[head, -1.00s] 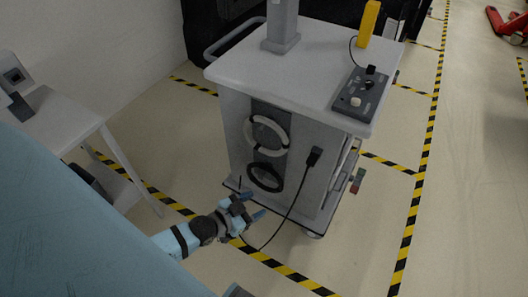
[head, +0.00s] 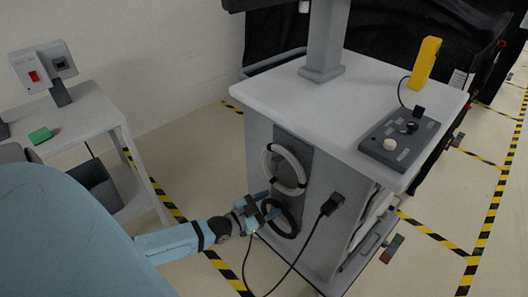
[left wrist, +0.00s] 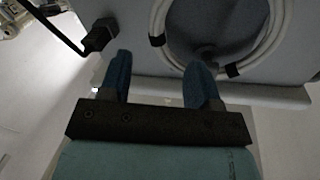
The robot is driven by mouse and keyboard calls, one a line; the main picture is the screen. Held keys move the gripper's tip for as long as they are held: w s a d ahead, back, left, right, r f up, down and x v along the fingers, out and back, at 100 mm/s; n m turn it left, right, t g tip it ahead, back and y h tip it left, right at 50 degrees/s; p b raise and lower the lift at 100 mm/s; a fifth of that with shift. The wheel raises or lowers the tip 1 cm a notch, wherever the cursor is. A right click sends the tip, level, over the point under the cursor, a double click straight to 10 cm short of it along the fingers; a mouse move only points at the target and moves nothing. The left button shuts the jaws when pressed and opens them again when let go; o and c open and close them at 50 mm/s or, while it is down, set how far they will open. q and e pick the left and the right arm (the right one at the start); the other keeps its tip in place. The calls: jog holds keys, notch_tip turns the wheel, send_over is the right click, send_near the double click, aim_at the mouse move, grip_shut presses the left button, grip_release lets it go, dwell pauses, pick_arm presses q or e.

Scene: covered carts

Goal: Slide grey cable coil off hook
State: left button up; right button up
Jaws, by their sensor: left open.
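The grey cable coil (head: 267,163), pale and ring-shaped, hangs on the cart's dark side panel (head: 293,145) above a black coil (head: 291,224). In the left wrist view the pale coil (left wrist: 275,35) has black ties and passes by a dark hook (left wrist: 206,54). My left gripper (head: 267,204) is open and empty, in front of the panel, below the pale coil and close to the black one. In the left wrist view its two blue fingers (left wrist: 158,78) are apart, the right one near the hook. Contact cannot be told. My right gripper is not in view.
A black plug (head: 332,204) with a hanging cable sits right of the coils. The cart top (head: 300,95) carries a control box (head: 400,138) and a yellow handset (head: 425,63). A side table (head: 75,125) stands at left. Floor shows between table and cart.

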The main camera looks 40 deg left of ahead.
aim_at(297, 187)
pick_arm(q)
jog(key=b+x, duration=0.1)
jog(key=x, duration=1)
jog(key=shift+w+d+f+b, duration=0.1)
jog(key=shift+w+d+b, duration=0.05)
jog(key=shift+w+b, duration=0.15)
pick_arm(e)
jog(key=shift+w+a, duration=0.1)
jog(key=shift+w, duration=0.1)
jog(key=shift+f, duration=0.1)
pick_arm(q)
grip_shut()
jog(key=shift+r+p, duration=0.7)
jog(key=shift+p, duration=0.05)
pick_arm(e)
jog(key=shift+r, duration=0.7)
pick_arm(q)
jog(key=shift+s, duration=0.15)
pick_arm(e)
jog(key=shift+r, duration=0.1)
pick_arm(q)
jog(key=shift+s+p, duration=0.25)
jog(key=shift+p, duration=0.05)
jog(key=s+p, duration=0.5)
jog(key=s, duration=0.4)
jog(key=shift+a, duration=0.4)
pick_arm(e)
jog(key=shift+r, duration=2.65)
pick_arm(q)
jog(key=shift+s, duration=0.1)
